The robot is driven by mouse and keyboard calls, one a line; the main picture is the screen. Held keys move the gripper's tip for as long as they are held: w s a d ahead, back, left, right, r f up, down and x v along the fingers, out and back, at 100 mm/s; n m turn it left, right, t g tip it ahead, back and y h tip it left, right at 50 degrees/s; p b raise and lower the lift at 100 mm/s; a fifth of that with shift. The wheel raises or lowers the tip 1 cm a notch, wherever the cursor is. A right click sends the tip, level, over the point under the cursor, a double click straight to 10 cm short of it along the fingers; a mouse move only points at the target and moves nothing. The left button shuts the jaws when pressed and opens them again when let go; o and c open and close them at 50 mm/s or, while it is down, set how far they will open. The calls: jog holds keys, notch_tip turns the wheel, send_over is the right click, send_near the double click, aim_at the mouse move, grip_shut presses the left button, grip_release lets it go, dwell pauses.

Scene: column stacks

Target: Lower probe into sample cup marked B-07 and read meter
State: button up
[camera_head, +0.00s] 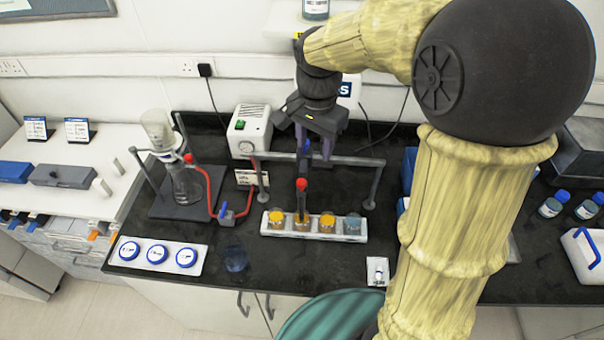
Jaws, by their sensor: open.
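My gripper (314,150) is open, pointing down over a grey horizontal bar above the counter. A slim probe (301,184) with a red upper part hangs below the bar, near the gripper's left finger. Its lower end reaches the second cup from the left; I cannot tell if it is inside or in front. The white rack (314,236) holds several cups in a row: an orange cup (276,217) at the left, another orange one (327,222) and a blue-grey one (352,224) at the right. No B-07 mark is legible. A white box (249,131) with a green switch and round dial may be the meter.
A flask stand (188,180) with red tubing stands left of the rack. A tray with blue-ringed discs (130,251) lies front left, beside a glass beaker (235,257). A small white item (377,271) lies front right. My arm hides much of the right side.

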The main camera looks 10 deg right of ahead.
aim_at(302, 181)
jog(key=a+r+m, duration=0.1)
jog(key=w+r+m, duration=0.1)
jog(key=w+a+r+m, duration=0.1)
jog(key=r, duration=0.1)
jog(key=shift+a+g, duration=0.3)
jog(key=shift+f, duration=0.2)
notch_tip(302, 181, down, 17)
jog(key=p, duration=0.3)
jog(key=shift+f, duration=0.1)
grip_shut()
notch_tip(302, 181, up, 6)
jog(key=p, duration=0.3)
jog(key=shift+w+r, duration=0.15)
jog(key=shift+r, duration=0.1)
